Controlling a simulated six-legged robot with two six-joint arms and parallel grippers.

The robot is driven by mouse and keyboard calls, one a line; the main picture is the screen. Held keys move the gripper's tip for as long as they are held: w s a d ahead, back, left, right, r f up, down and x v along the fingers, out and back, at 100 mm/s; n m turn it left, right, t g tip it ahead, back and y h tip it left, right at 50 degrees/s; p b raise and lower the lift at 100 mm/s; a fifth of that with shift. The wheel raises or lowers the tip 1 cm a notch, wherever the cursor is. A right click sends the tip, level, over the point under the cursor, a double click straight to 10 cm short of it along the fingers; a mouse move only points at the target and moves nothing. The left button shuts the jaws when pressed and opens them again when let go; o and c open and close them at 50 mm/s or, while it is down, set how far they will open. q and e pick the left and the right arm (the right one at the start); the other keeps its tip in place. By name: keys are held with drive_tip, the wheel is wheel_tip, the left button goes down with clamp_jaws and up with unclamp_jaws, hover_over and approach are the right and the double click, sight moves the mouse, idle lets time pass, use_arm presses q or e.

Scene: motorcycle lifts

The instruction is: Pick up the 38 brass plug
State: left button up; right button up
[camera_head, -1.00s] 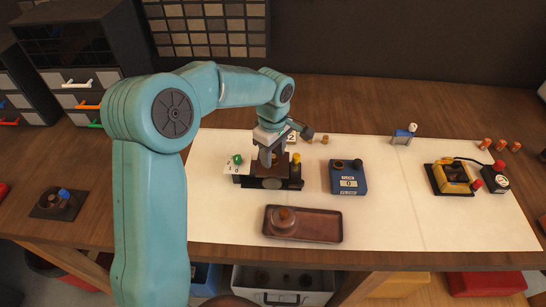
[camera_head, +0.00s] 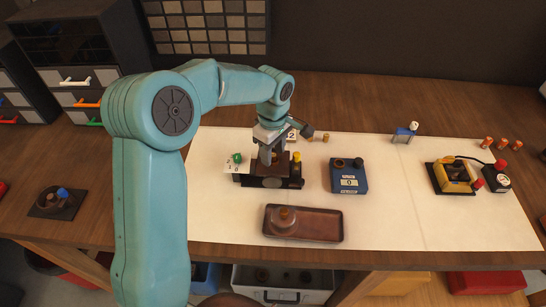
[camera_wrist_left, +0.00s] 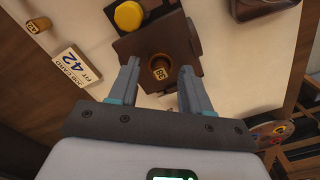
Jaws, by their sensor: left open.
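The 38 brass plug (camera_wrist_left: 160,73) sits in a round hole in a brown block (camera_wrist_left: 145,48), its marked end facing up in the left wrist view. My left gripper (camera_wrist_left: 159,90) is open, with its fingers on either side of the plug, apart from it. In the head view the left gripper (camera_head: 269,158) points down over the dark fixture (camera_head: 270,182), and its fingers largely hide the plug there. My right gripper is not in view.
A job card reading "FIT 42" (camera_wrist_left: 76,66) and another brass plug (camera_wrist_left: 38,25) lie nearby. A yellow knob (camera_wrist_left: 128,16) stands close to the block. A brown tray (camera_head: 322,228) is in front; a blue counter box (camera_head: 348,178) is to the right.

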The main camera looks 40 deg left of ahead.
sight(273, 155)
use_arm(q)
drive_tip(key=shift+w+a+r, duration=0.1)
drive_tip(key=shift+r, duration=0.3)
wheel_tip(273, 155, up, 5)
drive_tip(key=shift+r+b, duration=0.1)
drive_tip(key=shift+b, duration=0.7)
wheel_tip(273, 155, up, 10)
